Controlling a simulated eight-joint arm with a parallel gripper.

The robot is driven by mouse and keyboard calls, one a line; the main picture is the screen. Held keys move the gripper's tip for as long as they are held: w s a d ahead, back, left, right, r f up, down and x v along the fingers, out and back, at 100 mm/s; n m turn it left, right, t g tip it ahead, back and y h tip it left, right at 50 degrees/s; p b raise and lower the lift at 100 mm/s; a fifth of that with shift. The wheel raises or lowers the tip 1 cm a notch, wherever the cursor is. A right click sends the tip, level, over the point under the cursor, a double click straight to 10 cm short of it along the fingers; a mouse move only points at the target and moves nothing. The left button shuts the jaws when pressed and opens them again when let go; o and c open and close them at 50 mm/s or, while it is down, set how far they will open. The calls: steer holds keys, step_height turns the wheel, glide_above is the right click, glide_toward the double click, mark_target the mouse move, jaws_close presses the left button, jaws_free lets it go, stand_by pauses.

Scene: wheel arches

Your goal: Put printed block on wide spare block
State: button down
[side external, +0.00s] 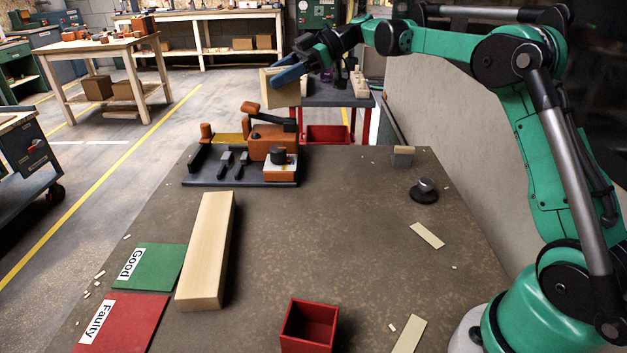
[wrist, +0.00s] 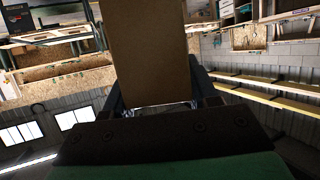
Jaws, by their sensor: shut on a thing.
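My gripper (side external: 290,74) is raised high above the far end of the workbench. It is shut on a pale wooden block (side external: 281,95), held in the air clear of the bench. In the wrist view the block (wrist: 143,50) is a plain brown shape between the fingers. I see no print on its visible faces, so I cannot confirm it is the printed block. A long pale wooden block (side external: 207,250) lies on the bench left of centre, its top bare. I cannot tell for sure whether this is the wide spare block.
A dark tool tray (side external: 240,180) with an orange plane stands at the back left. Green "Good" (side external: 150,267) and red "Faulty" (side external: 120,322) mats lie at the left. A red open box (side external: 309,327) is at the front. A dark knob (side external: 425,190) stands at the right. The bench centre is clear.

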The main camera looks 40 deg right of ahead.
steer(key=s+a+r+n+g+y, duration=0.15)
steer(key=a+n+g, duration=0.3)
steer(key=a, duration=1.35)
glide_above(209, 235)
step_height(209, 235, down, 15)
steer(key=shift+g+h, duration=0.25)
steer(key=shift+f, duration=2.2)
steer(key=shift+f, duration=0.1)
steer(key=shift+c, duration=1.2)
jaws_free()
